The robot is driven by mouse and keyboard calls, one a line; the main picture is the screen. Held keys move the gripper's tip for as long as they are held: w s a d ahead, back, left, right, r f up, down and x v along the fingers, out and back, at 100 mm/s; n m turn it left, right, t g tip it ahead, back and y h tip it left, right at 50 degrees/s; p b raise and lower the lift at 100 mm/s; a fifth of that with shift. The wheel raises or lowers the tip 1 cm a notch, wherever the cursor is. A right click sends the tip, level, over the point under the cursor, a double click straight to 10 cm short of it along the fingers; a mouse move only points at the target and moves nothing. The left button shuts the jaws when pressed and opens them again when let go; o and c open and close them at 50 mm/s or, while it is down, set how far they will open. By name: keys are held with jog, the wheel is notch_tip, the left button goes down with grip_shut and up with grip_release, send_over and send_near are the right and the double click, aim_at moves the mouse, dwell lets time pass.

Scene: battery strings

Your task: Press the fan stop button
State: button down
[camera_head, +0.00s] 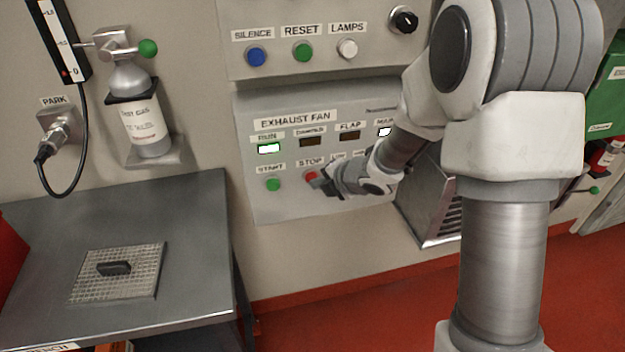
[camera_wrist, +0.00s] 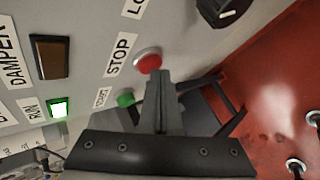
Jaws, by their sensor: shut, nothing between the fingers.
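The red stop button (camera_head: 310,176) is on the exhaust fan panel (camera_head: 285,212), under the STOP label. It also shows in the wrist view (camera_wrist: 148,62), just beyond my fingertips. My gripper (camera_head: 322,182) is shut and empty, with its tips right beside the stop button in the head view. In the wrist view the closed fingers (camera_wrist: 156,76) overlap the lower edge of the button. I cannot tell whether they touch it. The green start button (camera_head: 273,184) sits to the left of the stop button.
The green RUN lamp (camera_head: 268,149) is lit and the damper lamp (camera_head: 310,141) is dark. A black knob (camera_wrist: 222,8) is near my fingers in the wrist view. A metal bench (camera_head: 190,245) stands at left, and a louvred metal box (camera_head: 425,205) is below my arm.

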jog(key=shift+w, duration=0.25)
dwell(0.4)
jog(key=shift+s+d+b, duration=0.25)
jog(key=shift+s+b, duration=0.15)
jog(key=shift+s, duration=0.65)
jog(key=s+b, duration=0.1)
jog(key=s, duration=0.1)
jog(key=s+d, duration=0.1)
jog(key=s, duration=0.2)
jog(key=shift+d+b, duration=0.2)
jog(key=shift+b, duration=0.15)
